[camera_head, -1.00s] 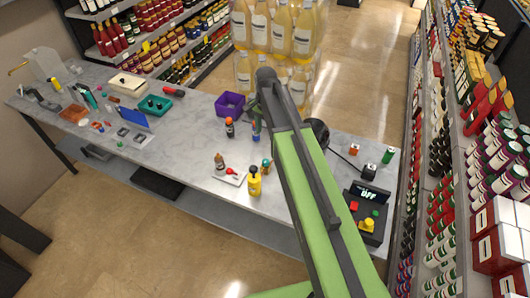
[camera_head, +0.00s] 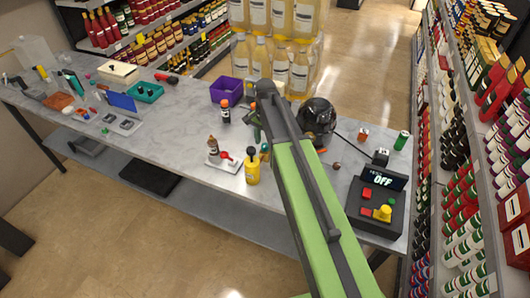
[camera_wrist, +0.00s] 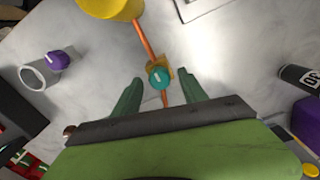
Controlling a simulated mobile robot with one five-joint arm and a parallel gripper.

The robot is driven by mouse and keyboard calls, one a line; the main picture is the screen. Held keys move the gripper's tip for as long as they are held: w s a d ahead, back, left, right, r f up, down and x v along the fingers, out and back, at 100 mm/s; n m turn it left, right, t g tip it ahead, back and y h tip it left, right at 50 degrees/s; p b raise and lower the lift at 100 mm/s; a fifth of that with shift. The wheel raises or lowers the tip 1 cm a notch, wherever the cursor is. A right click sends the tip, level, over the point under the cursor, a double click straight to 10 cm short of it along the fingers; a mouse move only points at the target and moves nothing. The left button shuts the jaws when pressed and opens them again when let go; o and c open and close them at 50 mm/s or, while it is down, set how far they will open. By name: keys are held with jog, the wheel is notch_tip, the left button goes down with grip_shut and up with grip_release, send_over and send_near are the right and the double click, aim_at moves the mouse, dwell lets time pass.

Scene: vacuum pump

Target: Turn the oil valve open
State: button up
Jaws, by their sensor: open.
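A round teal knob (camera_wrist: 158,77) with a pale mark sits on a small yellow valve body (camera_wrist: 166,70) on a thin orange pipe (camera_wrist: 145,42) in the wrist view. The pipe runs up to a yellow container (camera_wrist: 110,6), which looks like the yellow bottle (camera_head: 252,170) in the head view. My gripper (camera_wrist: 160,88) is open, with one green finger on each side of the knob. The fingers appear apart from it; their height above it is unclear. In the head view my arm covers much of this area. A purple knob (camera_wrist: 57,60) sits on a grey cylinder (camera_wrist: 40,74) at left.
A control box (camera_head: 376,203) reading OFF stands at the table's right end. A black round device (camera_head: 318,117) stands right of my arm. A white plate (camera_head: 224,163) with a brown bottle and red piece lies left of the yellow bottle. A purple bin (camera_head: 226,91) stands behind.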

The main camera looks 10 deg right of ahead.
jog(key=shift+f, duration=0.3)
jog(key=shift+c, duration=0.4)
grip_shut()
jog(key=shift+n, duration=0.3)
jog(key=n, duration=0.8)
jog(key=shift+n, duration=0.4)
jog(key=n, duration=0.4)
jog(key=shift+w, duration=0.1)
jog(key=shift+n, duration=2.2)
